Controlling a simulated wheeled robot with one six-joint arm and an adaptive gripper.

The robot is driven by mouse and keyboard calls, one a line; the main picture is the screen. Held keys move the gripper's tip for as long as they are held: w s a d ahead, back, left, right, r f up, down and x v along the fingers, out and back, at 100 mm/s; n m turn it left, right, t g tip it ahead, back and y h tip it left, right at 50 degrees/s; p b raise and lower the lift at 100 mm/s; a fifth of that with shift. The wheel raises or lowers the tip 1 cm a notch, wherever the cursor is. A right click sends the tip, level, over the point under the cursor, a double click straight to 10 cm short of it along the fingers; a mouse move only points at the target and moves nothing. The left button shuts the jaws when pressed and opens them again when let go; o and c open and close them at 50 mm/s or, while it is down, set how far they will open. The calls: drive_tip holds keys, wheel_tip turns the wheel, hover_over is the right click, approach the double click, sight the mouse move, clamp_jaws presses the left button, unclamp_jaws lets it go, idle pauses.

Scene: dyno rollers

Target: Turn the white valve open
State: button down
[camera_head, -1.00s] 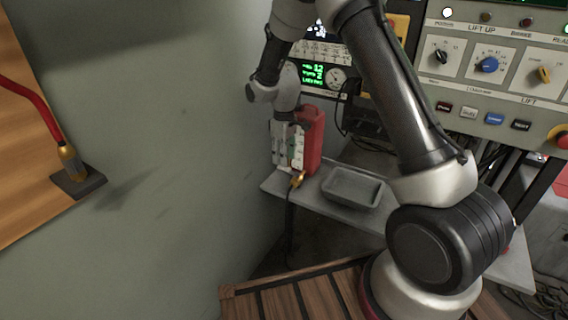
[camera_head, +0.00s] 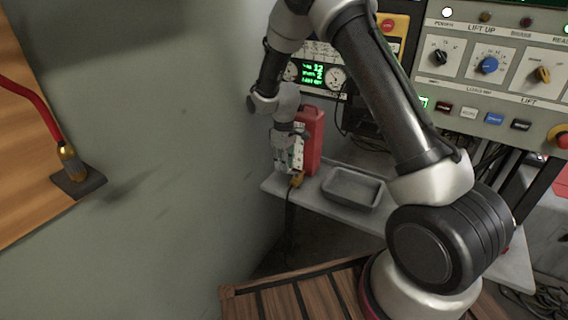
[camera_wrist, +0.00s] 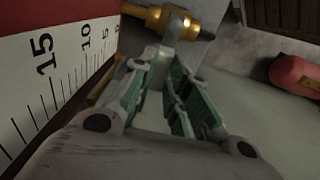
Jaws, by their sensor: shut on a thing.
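The white valve (camera_wrist: 173,27) shows in the wrist view as a small pale piece on a brass fitting (camera_wrist: 157,16). My gripper (camera_wrist: 162,60) has its fingers closed in around the pale piece, which sits at the fingertips and is partly hidden by them. In the head view my gripper (camera_head: 289,165) points down in front of a red canister (camera_head: 312,140), just above the brass fitting (camera_head: 296,180) low on its front. The valve itself is too small and covered to make out in the head view.
The canister's white scale (camera_wrist: 55,70) stands close left of my fingers in the wrist view. A grey tray (camera_head: 352,188) sits on the shelf (camera_head: 325,205) to the right. A control panel (camera_head: 490,75) is behind. A wall (camera_head: 170,160) is on the left.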

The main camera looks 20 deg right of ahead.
drive_tip(key=n, duration=0.1)
drive_tip(key=s+n, duration=0.1)
drive_tip(key=a+n, duration=0.1)
drive_tip(key=n, duration=0.1)
drive_tip(key=shift+s, duration=0.25)
drive_tip(key=n, duration=0.1)
drive_tip(key=s+n, duration=0.1)
drive_tip(key=n, duration=0.1)
drive_tip(key=s+n, duration=0.1)
drive_tip(key=shift+a+n, duration=0.25)
drive_tip(key=shift+n, duration=0.15)
drive_tip(key=s+n, duration=0.1)
drive_tip(key=n, duration=0.1)
drive_tip(key=s+n, duration=0.1)
drive_tip(key=n, duration=0.1)
drive_tip(key=shift+d, duration=0.2)
drive_tip(key=shift+s+d+n, duration=0.15)
drive_tip(key=shift+s+n, duration=0.1)
drive_tip(key=shift+n, duration=0.6)
drive_tip(key=shift+s+d+n, duration=0.2)
drive_tip(key=shift+s+n, duration=0.05)
drive_tip(key=shift+n, duration=0.55)
drive_tip(key=shift+s+d+n, duration=0.15)
drive_tip(key=shift+s+n, duration=0.1)
drive_tip(key=shift+n, duration=0.6)
drive_tip(key=c, duration=1.4)
unclamp_jaws()
